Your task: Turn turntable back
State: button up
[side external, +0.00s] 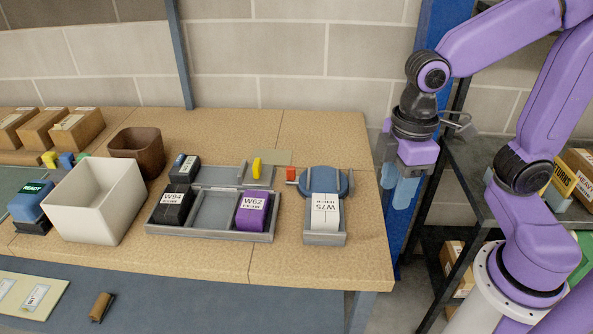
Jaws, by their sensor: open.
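The blue round turntable (318,180) sits in a grey frame near the right end of the work table. A white box marked W75 (324,212) extends from the turntable toward the front, over the grey holder (324,239), and covers part of the disc. My gripper (396,190) points down beside the table's right edge, to the right of the turntable and apart from it. Its pale blue fingers are open, with nothing seen between them.
A grey divided tray (215,212) left of the turntable holds a black box W94 (174,204) and a purple box W62 (252,211). A white bin (95,202) and brown bin (137,150) stand further left. A dark shelf rack (480,180) stands right of the table.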

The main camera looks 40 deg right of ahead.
jog(key=w+a+r+m, duration=0.2)
jog(key=w+a, duration=0.1)
jog(key=w, duration=1.4)
send_near(291, 167)
jog(key=shift+m, duration=0.4)
notch_tip(291, 167, down, 10)
jog(key=shift+w+a+f, duration=0.1)
jog(key=shift+f, duration=0.15)
grip_shut()
